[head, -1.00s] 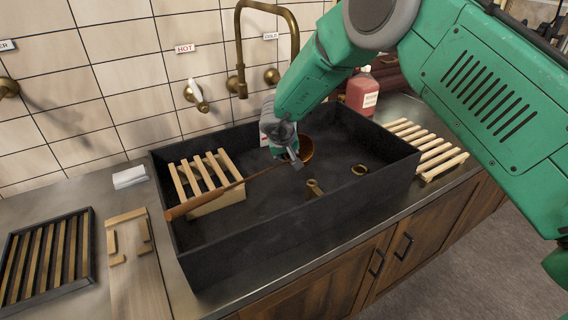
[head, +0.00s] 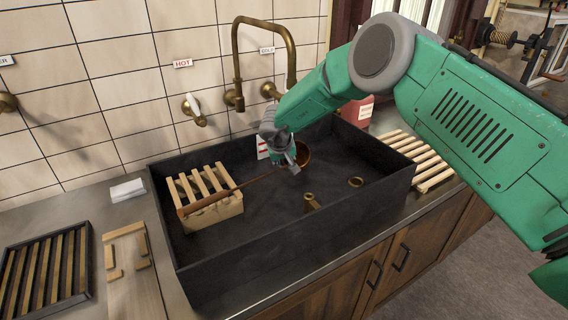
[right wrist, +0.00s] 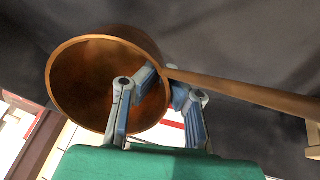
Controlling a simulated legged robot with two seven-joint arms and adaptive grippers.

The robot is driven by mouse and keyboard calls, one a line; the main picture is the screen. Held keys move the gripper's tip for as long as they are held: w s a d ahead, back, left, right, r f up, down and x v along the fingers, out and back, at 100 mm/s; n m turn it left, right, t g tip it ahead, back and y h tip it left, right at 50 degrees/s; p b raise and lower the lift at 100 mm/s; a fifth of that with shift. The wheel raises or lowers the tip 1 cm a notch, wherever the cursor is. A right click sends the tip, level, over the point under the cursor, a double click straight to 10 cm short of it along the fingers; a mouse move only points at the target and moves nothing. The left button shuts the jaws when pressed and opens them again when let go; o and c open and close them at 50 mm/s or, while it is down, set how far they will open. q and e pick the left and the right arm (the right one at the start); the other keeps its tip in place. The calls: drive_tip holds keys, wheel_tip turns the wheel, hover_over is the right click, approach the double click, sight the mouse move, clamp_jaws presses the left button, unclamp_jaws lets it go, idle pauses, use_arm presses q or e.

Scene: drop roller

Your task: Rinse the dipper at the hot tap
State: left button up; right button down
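The dipper has a copper cup (head: 304,153) and a long wooden handle (head: 240,185). The hot tap (head: 195,109) with a white lever is on the wall under the HOT label (head: 183,63). The brass spout (head: 237,55) arches above the sink; no water shows. My left gripper is out of view.
The dark sink (head: 250,262) holds the slatted rest (head: 215,211) and two brass fittings (head: 311,202). A cold tap (head: 270,90) is right of the spout.

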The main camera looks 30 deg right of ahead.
drive_tip(key=shift+a+r, duration=0.1)
drive_tip(key=shift+a, duration=0.1)
drive_tip(key=shift+s+d+p, duration=0.25)
drive_tip(key=shift+d+p, duration=0.2)
drive_tip(key=shift+d, duration=0.25)
drive_tip(key=shift+a, duration=0.1)
drive_tip(key=shift+w+a, duration=0.3)
drive_tip(key=shift+a, duration=0.3)
